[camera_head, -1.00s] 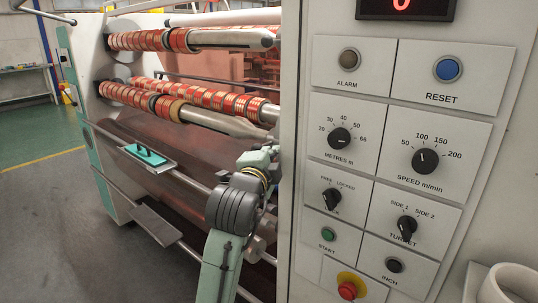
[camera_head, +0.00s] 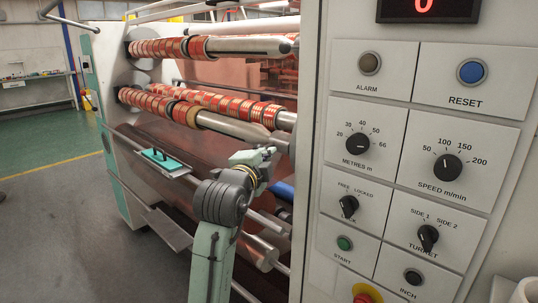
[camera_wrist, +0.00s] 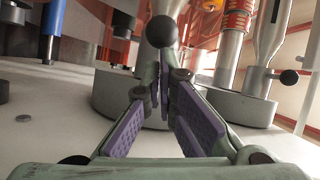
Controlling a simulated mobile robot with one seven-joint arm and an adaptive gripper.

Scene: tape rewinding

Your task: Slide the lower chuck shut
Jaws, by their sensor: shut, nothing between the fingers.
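My gripper (camera_head: 270,153) is at the right end of the lower shaft, just below the shaft's silver end (camera_head: 235,128). In the wrist view my gripper (camera_wrist: 158,78) is shut, its purple-padded fingers together and empty. A dark ball knob (camera_wrist: 162,31) stands just beyond the fingertips; I cannot tell whether they touch. Behind the fingers is a round grey housing (camera_wrist: 108,95), which looks like the lower chuck, partly hidden by them. A second grey housing (camera_wrist: 245,108) with its own knob (camera_wrist: 289,77) is at the right. In the head view the chucks are hidden by the control panel.
The control panel (camera_head: 400,180) stands close to the right of my arm. Shafts with red rolls (camera_head: 160,105) run across the machine. A blue cylinder (camera_wrist: 53,30) stands at the wrist view's left. The floor at left is clear.

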